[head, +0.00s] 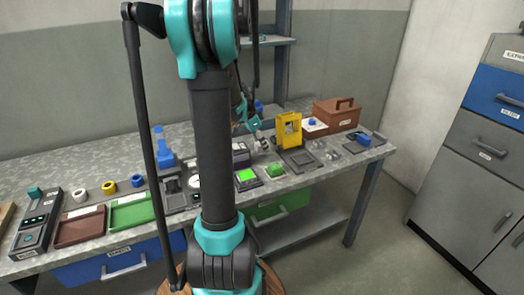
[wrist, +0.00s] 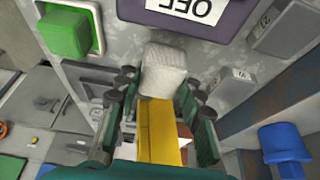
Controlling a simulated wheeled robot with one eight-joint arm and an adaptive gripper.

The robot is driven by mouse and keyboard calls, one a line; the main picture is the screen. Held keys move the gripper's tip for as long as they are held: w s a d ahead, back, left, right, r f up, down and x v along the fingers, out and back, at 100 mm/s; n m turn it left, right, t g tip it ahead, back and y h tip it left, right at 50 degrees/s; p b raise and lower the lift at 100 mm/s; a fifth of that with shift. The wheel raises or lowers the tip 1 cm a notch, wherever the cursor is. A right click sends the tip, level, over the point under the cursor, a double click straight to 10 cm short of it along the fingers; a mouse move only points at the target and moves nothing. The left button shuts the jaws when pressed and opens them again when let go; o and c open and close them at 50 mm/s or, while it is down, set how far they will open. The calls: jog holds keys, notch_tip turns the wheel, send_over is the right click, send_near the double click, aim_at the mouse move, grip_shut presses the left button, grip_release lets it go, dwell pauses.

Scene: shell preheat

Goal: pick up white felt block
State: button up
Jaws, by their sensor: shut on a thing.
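The white felt block (wrist: 164,70) is a pale, rough-textured cube between my fingertips in the wrist view. My gripper (wrist: 160,92) is shut on it, with a dark finger on each side. In the head view my gripper (head: 262,144) is over the back part of the bench, just left of the yellow frame (head: 288,130). My arm hides part of the gripper there, and the block is too small to make out clearly. A yellow part (wrist: 158,130) shows between my fingers below the block in the wrist view.
A brown toolbox (head: 337,113) stands at the back right. Green (head: 132,212) and brown trays (head: 80,226) lie at the left. A blue part (wrist: 285,143) shows at right in the wrist view.

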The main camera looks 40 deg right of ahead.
notch_tip(320, 180, up, 16)
dwell(0.3)
jog(key=o, duration=0.3)
jog(key=c, duration=0.4)
jog(key=shift+f, duration=0.1)
